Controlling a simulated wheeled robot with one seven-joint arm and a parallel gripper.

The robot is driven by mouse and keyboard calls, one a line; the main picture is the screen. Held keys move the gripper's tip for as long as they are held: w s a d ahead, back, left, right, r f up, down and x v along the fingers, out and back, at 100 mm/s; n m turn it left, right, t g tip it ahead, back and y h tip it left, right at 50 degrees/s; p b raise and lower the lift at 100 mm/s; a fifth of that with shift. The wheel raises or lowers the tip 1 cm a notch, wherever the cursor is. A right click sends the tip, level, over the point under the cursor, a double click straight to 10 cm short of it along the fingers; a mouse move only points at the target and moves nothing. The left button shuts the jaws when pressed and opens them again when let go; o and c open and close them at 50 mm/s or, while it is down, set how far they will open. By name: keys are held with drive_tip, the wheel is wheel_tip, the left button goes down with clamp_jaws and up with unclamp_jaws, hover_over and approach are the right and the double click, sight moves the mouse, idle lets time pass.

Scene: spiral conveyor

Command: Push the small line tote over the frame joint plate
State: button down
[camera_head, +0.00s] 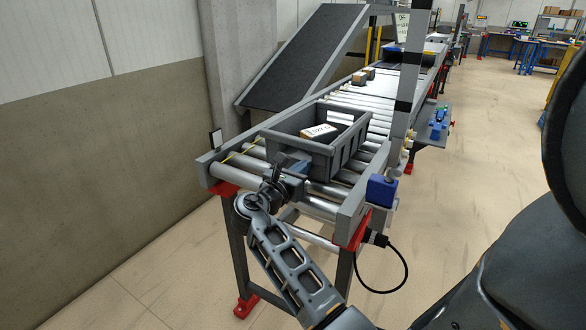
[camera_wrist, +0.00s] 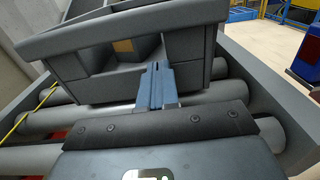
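The small line tote (camera_head: 349,155) is dark grey and open-topped, and sits on the conveyor rollers near the conveyor's near end. A box with a white label (camera_head: 318,132) lies in it. My gripper (camera_head: 291,172) is at the tote's near side, low over the rollers. In the wrist view my gripper's blue fingers (camera_wrist: 157,84) lie together with nothing between them, their tips at the tote's near wall (camera_wrist: 190,50); I cannot tell if they touch. I cannot clearly make out the frame joint plate.
Grey side rails (camera_head: 358,202) flank the rollers. A dark sloped belt (camera_head: 310,52) rises behind left. The floor at right is open.

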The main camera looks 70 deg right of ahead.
drive_tip(key=p+x, duration=0.1)
drive_tip(key=x, duration=1.6)
drive_tip(key=shift+s+d+p, duration=0.1)
drive_tip(key=shift+d+p, duration=0.05)
drive_tip(key=shift+p, duration=0.2)
